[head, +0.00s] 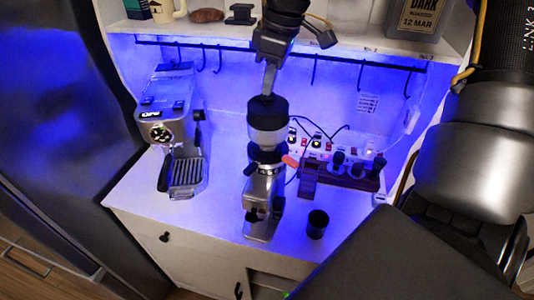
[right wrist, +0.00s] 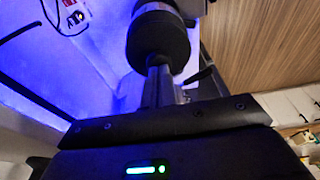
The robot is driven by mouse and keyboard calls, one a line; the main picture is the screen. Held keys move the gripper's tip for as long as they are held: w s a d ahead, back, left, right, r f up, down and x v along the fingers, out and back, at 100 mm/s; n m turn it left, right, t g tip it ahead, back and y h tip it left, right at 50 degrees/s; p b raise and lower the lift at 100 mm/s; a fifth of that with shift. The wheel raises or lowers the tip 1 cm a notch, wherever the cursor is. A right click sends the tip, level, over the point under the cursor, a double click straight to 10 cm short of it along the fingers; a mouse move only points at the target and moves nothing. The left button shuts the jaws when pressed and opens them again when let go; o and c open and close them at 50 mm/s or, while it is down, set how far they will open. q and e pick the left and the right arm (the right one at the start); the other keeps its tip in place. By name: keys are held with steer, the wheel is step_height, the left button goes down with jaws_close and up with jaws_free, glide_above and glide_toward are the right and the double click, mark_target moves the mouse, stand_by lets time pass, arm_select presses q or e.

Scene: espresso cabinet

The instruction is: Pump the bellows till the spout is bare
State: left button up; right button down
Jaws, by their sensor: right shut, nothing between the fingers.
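The grinder (head: 264,192) stands upright near the middle of the white counter. The dark bellows (head: 267,106) sits on top of it, above a grey collar. In the right wrist view the bellows (right wrist: 158,38) is a round black cap just beyond my fingers. My right gripper (head: 269,88) comes down from above, shut and empty, with its fingertips at the top of the bellows. I cannot tell whether they press it. The shut fingers also show in the wrist view (right wrist: 160,76). The spout on the grinder's front is too small to judge for grounds. My left gripper is not in view.
An espresso machine (head: 172,133) stands left on the counter (head: 140,205). A dark cup (head: 317,223) stands right of the grinder's base. A wooden rack (head: 345,177) with tools is behind right. A hook rail (head: 330,57) and shelf (head: 220,28) are behind my gripper.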

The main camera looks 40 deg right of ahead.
steer(key=shift+f, duration=0.15)
steer(key=shift+r+p, duration=1.85)
steer(key=shift+r, duration=1.7)
steer(key=shift+f, duration=0.1)
